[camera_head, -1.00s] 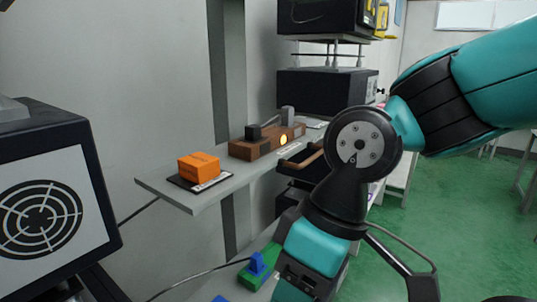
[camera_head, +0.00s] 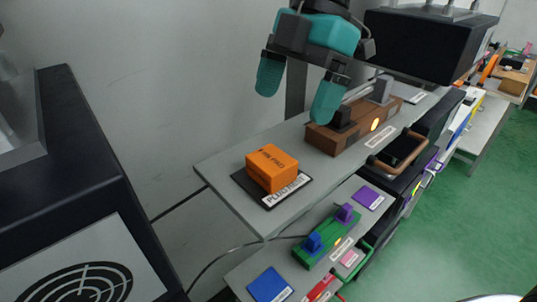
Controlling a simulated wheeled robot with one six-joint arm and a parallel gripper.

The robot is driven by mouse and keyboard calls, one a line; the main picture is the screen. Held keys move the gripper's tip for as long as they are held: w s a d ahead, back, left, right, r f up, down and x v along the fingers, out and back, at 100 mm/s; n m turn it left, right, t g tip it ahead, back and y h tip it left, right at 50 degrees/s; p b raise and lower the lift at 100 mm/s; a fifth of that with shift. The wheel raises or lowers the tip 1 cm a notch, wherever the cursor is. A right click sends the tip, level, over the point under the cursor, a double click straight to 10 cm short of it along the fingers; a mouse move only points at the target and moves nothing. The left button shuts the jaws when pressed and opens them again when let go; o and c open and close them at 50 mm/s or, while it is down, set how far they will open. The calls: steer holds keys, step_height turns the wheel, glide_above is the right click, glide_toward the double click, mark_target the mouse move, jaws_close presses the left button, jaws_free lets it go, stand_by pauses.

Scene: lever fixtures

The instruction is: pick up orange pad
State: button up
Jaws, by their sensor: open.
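The orange pad (camera_head: 272,168) is a small orange block with dark lettering on its top. It sits on a black labelled mat (camera_head: 288,194) near the front left end of the grey upper shelf (camera_head: 229,179). My gripper (camera_head: 297,103) hangs in the upper middle of the view, its two teal fingers pointing down and spread apart. It is open and empty, and appears above and a little behind the pad, apart from it.
A brown wooden lever fixture (camera_head: 352,129) stands on the same shelf, right of the pad. A lower shelf holds a green lever fixture (camera_head: 327,238) and a blue pad (camera_head: 269,285). A dark monitor-like box (camera_head: 75,170) stands at the left.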

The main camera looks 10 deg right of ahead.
mark_target(272, 158)
steer(key=x, duration=0.4)
steer(key=shift+s+f, duration=0.1)
steer(key=shift+f, duration=0.3)
steer(key=shift+p+x, duration=1)
steer(key=shift+x, duration=1.65)
steer(key=shift+a+r, duration=0.1)
steer(key=c, duration=1)
